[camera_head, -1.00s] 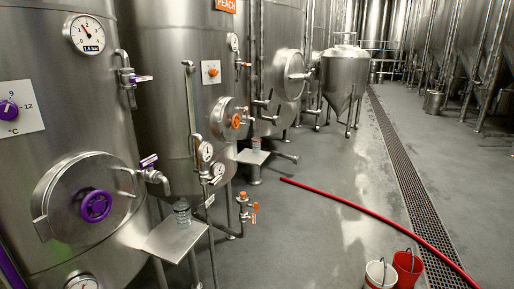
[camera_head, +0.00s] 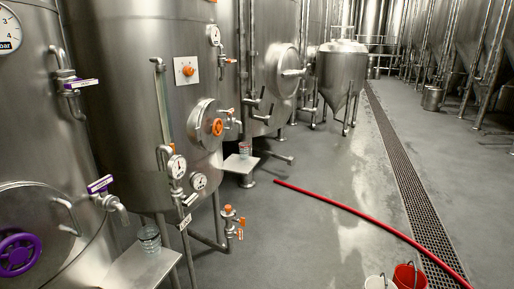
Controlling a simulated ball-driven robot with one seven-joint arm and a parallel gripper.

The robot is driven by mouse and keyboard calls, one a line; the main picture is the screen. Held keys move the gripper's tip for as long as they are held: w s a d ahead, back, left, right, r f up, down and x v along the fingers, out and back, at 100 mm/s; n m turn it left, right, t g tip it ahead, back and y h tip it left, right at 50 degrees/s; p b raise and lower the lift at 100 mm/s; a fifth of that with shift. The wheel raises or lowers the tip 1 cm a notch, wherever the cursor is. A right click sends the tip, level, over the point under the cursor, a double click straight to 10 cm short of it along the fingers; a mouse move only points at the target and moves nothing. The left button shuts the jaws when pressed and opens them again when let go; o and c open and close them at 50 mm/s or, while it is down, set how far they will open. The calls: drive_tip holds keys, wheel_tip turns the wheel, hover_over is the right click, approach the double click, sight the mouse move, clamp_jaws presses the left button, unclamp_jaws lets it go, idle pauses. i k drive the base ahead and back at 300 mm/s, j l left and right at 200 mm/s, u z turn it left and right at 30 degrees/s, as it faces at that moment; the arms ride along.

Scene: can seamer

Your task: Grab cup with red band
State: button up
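A small clear cup (camera_head: 244,150) stands upright on the farther small shelf, below the tank with orange fittings. It shows a faint reddish tint, but it is too small to make out a band clearly. A second clear cup (camera_head: 149,239) stands on the nearer metal shelf (camera_head: 140,272) at the lower left. I see no red band on it. My gripper is not in view.
A tank with purple fittings (camera_head: 18,254) fills the left edge. Orange-handled valves (camera_head: 231,222) stick out beside the nearer shelf. A red hose (camera_head: 345,208) crosses the floor. White (camera_head: 378,283) and red (camera_head: 408,276) buckets stand at the bottom right. The middle floor is open.

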sight(244, 147)
drive_tip(key=i+l+z, duration=0.15)
drive_tip(key=i+z, duration=0.15)
drive_tip(key=i, duration=0.6)
drive_tip(key=i+j+z, duration=0.1)
drive_tip(key=i+z, duration=0.25)
drive_tip(key=i, duration=0.55)
